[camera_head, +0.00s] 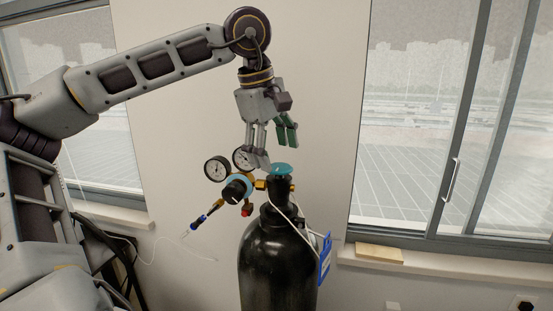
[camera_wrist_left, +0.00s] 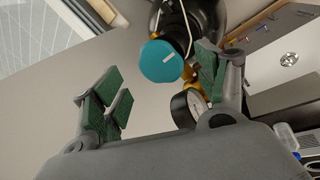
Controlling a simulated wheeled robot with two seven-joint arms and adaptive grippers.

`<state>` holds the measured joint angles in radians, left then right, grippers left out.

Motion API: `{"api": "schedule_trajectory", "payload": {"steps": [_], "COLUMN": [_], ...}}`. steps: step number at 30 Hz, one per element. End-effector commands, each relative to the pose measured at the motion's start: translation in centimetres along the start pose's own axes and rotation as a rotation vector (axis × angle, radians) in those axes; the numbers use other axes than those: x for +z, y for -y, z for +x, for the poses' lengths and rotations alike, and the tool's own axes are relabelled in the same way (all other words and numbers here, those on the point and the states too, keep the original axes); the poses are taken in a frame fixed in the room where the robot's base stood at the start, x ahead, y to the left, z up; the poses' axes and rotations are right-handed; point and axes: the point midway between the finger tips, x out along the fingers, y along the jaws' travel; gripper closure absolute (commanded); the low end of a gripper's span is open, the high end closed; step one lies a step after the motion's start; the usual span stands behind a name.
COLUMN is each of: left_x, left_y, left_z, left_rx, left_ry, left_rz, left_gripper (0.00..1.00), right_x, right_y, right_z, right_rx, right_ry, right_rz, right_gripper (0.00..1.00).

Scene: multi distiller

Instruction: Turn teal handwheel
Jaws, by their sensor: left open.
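The teal handwheel (camera_head: 282,169) sits on top of the black gas cylinder (camera_head: 278,255). In the left wrist view the handwheel (camera_wrist_left: 161,61) is a teal disc with a small white mark, and it shows between the finger pads, nearer the right-hand finger. My left gripper (camera_head: 273,145) is open and empty, pointing down just above the handwheel. Its green finger pads (camera_wrist_left: 155,88) are spread wide in the left wrist view. I see no clear contact with the handwheel. My right gripper is not in view.
A regulator (camera_head: 237,187) with two round gauges (camera_head: 216,169) is mounted left of the valve, close to the gripper. A blue tag (camera_head: 325,260) hangs by a white cord on the cylinder's right. A window sill (camera_head: 440,262) is at right. Open space lies right of the cylinder top.

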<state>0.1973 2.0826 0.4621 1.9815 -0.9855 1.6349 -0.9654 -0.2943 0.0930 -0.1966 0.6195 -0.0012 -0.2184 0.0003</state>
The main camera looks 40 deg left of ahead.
Motion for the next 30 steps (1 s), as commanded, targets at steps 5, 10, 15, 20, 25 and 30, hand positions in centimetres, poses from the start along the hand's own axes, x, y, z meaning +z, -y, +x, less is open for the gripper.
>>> {"api": "schedule_trajectory", "payload": {"steps": [5, 10, 15, 20, 25, 30], "left_x": [0.0, 0.0, 0.0, 0.0, 0.0, 0.0], "left_y": [-0.1, -0.1, -0.1, 0.0, 0.0, 0.0], "left_z": [-2.7, -5.2, -7.3, -8.4, -8.8, -8.7], "left_rx": [0.001, 0.002, 0.001, 0.000, 0.000, 0.000], "left_ry": [-0.002, -0.002, -0.002, 0.000, 0.000, 0.000], "left_rz": [0.000, -0.001, 0.000, 0.000, 0.001, 0.001], "left_gripper": [0.27, 0.27, 0.27, 0.27, 0.27, 0.27], "right_x": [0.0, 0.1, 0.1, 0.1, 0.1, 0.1], "right_y": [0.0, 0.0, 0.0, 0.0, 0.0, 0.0], "right_z": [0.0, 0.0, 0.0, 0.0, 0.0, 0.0], "right_rx": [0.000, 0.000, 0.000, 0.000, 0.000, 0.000], "right_ry": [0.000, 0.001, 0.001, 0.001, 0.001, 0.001], "right_rz": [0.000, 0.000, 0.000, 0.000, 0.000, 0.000], "right_gripper": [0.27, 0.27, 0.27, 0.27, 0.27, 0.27]}}
